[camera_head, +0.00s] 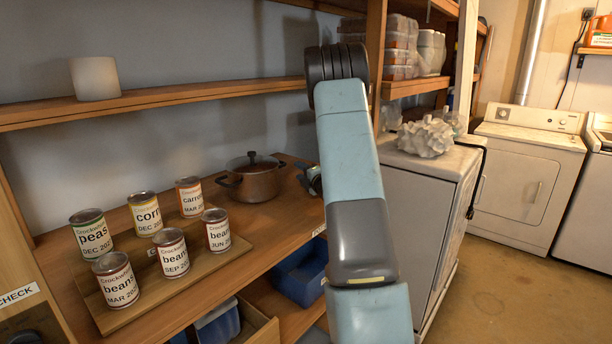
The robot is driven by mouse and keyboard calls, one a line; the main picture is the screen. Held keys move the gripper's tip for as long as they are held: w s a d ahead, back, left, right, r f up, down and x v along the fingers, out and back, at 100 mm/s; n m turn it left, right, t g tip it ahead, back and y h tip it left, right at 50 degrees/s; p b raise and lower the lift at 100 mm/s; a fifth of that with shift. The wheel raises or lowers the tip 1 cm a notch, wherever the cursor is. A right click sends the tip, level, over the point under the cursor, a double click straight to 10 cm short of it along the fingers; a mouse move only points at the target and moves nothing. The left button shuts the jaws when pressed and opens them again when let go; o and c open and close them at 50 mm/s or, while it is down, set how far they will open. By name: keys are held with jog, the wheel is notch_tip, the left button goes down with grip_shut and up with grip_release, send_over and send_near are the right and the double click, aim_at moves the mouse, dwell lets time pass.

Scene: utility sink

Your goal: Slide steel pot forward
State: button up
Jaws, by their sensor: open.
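A steel pot (262,186) with a lid and dark side handles stands upright on the wooden shelf (275,222), near the back wall. It looks brownish in this light. My arm reaches down across the middle of the view. Part of my gripper (311,179) shows just right of the pot, mostly hidden behind my arm. It is open, and its fingertips are hard to make out. I cannot tell whether it touches the pot's right handle.
Several labelled cans (146,214) stand on a wooden board (190,283) left of the pot. An upper shelf (160,97) with a white cylinder (94,78) runs above. A white cabinet (420,195) stands right of my arm. Bare shelf lies in front of the pot.

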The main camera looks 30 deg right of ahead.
aim_at(283, 163)
jog(key=shift+d+f+n, duration=0.2)
jog(key=shift+f+n, duration=0.1)
jog(key=shift+f, duration=0.25)
jog(key=shift+w, duration=0.1)
jog(key=w, duration=0.9)
jog(key=w+a, duration=0.1)
jog(key=w, duration=0.3)
jog(key=shift+w+a+r, duration=0.1)
jog(key=shift+w+r, duration=0.15)
jog(key=shift+r, duration=0.15)
grip_shut()
jog(key=shift+s+f, duration=0.1)
